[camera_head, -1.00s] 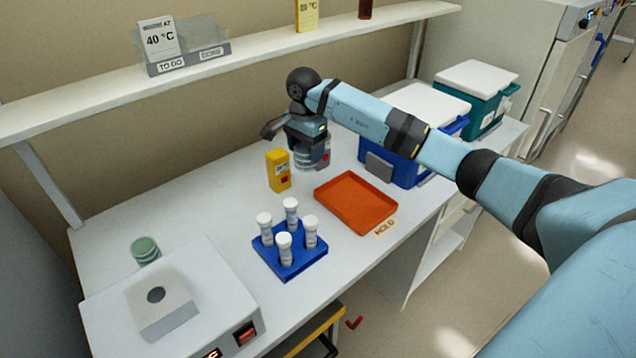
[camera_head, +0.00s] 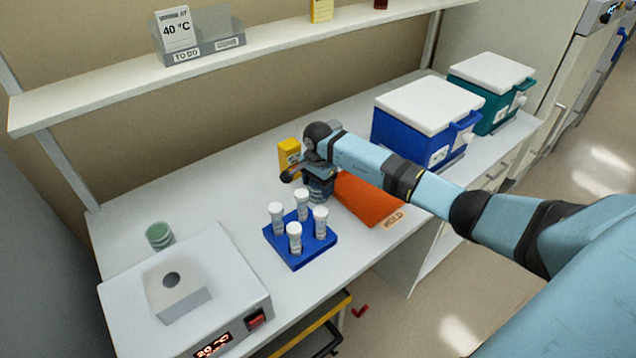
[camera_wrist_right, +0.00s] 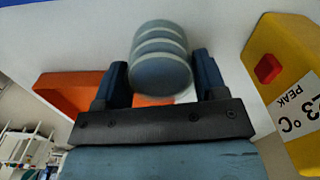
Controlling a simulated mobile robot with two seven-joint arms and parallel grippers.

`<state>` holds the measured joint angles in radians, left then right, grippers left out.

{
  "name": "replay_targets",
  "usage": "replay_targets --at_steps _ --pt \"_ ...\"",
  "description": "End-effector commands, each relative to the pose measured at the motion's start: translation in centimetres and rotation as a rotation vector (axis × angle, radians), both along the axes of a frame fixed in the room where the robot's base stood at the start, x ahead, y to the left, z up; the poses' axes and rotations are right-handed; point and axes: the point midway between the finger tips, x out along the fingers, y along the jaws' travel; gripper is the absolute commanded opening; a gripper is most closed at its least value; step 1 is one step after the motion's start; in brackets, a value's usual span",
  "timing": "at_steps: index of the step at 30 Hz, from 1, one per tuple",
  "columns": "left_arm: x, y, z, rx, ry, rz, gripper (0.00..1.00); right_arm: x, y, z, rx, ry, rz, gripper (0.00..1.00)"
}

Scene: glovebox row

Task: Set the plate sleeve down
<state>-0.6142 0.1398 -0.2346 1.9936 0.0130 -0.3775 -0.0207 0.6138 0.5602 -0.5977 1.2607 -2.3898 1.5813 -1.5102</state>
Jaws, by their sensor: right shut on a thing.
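The plate sleeve (camera_wrist_right: 160,62), a stack of pale blue-grey round plates, sits between the two dark fingers of my right gripper (camera_wrist_right: 162,80) in the right wrist view. In the head view my right gripper (camera_head: 319,188) points down between the tube rack and the orange tray, and hides most of the sleeve. I cannot tell whether the sleeve's bottom touches the bench (camera_head: 225,190). My left gripper is not in view.
The orange tray (camera_head: 372,206) marked HOLD is partly behind my arm. A blue rack (camera_head: 300,248) with several white-capped tubes stands close in front. A yellow meter (camera_head: 288,152) is just behind.

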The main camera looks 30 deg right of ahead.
Motion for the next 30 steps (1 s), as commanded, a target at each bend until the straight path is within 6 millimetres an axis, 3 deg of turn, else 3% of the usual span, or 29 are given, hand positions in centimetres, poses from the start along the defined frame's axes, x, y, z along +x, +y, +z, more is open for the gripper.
replay_targets --at_steps 8,9,12,24,30 --pt "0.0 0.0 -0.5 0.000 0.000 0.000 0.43 0.1 0.0 -0.3 -0.001 -0.002 0.000 0.38" --pt "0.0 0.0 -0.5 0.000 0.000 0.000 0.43 0.1 0.0 -0.3 0.000 -0.002 0.000 0.68" --pt "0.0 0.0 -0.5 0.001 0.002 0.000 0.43 0.0 0.0 -0.2 0.000 -0.001 0.000 0.91" --pt "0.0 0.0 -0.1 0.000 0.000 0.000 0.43 0.1 0.0 0.5 0.000 -0.003 0.001 0.91" --pt "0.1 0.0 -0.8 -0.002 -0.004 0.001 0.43 0.2 -0.1 4.2 -0.002 -0.008 0.003 0.91"
